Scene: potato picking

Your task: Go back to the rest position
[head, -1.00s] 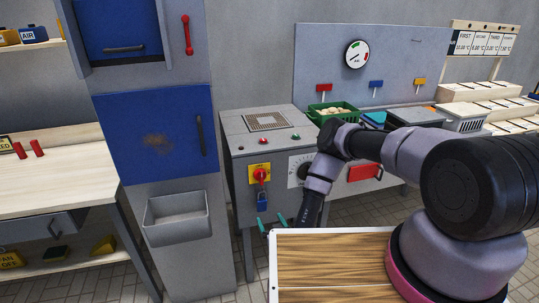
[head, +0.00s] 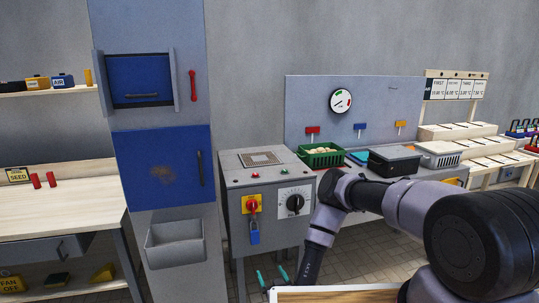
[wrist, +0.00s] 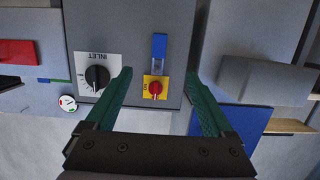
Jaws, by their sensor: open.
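My gripper appears clear of both. A green crate (head: 320,156) with potatoes stands on the worktop behind my arm.
A grey cabinet with a blue door (head: 162,168) and a grey bin (head: 175,242) stands left of the machine. A wooden table (head: 60,205) is at the far left. A black box (head: 393,161) and a light grey basket (head: 438,153) sit on the worktop. Floor shows between.

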